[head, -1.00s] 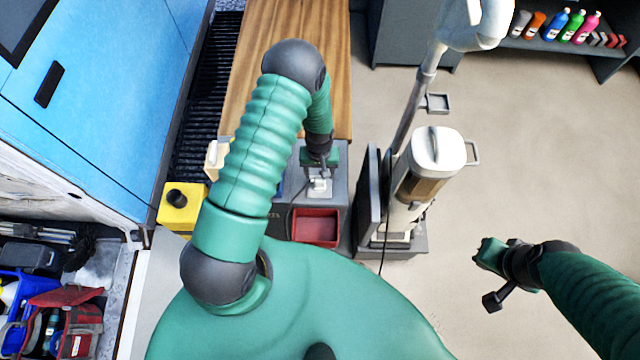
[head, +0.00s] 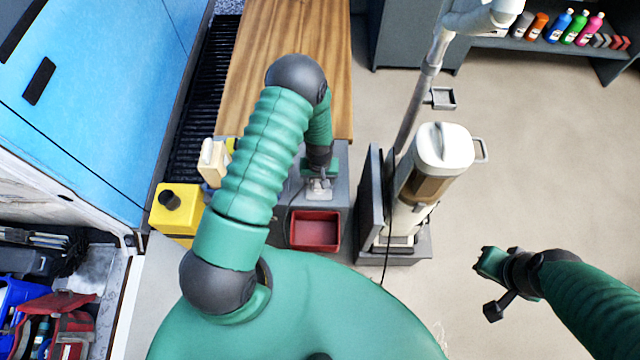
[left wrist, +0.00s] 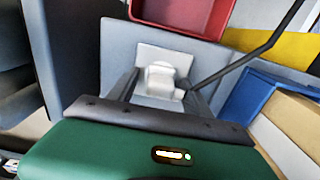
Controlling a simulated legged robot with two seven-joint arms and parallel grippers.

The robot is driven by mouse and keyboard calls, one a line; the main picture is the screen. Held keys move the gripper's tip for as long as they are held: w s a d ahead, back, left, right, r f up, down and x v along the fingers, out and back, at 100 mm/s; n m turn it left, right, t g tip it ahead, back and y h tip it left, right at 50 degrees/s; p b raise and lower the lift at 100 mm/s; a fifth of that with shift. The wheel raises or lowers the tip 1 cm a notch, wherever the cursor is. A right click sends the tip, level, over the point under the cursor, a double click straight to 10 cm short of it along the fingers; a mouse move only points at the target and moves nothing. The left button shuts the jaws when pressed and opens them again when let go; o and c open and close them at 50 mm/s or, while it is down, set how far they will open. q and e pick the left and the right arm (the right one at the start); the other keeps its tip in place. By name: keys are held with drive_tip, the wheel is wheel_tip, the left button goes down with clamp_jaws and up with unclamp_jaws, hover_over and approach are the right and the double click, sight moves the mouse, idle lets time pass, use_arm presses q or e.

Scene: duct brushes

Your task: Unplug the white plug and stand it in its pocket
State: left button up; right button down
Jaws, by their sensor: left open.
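The white plug (left wrist: 160,80) sits against a pale plate (left wrist: 178,59) on a grey surface in the left wrist view. A dark cord runs from beside it to the upper right. My left gripper (left wrist: 158,92) is open, with one grey finger on each side of the plug; I cannot tell whether they touch it. In the head view my left gripper (head: 320,186) is over the plate and hides most of the plug. My right gripper (head: 487,264) hangs over bare floor at the right, away from the plug; its fingers are unclear. I cannot make out which place is the plug's pocket.
A red tray (head: 315,231) lies just in front of the plug. A white upright vacuum (head: 432,165) stands to the right, and a yellow container (head: 176,209) to the left. A wooden top (head: 285,65) lies behind. In the left wrist view a blue item (left wrist: 250,100) is at the right.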

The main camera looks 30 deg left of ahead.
sight(319, 180)
idle(0.6)
use_arm(q)
clamp_jaws()
drive_tip(key=shift+r, duration=0.15)
drive_tip(key=shift+r+p, duration=2.35)
drive_tip(key=shift+r, duration=0.5)
wheel_tip(319, 180, up, 3)
drive_tip(key=p, duration=0.2)
drive_tip(key=shift+p, duration=0.3)
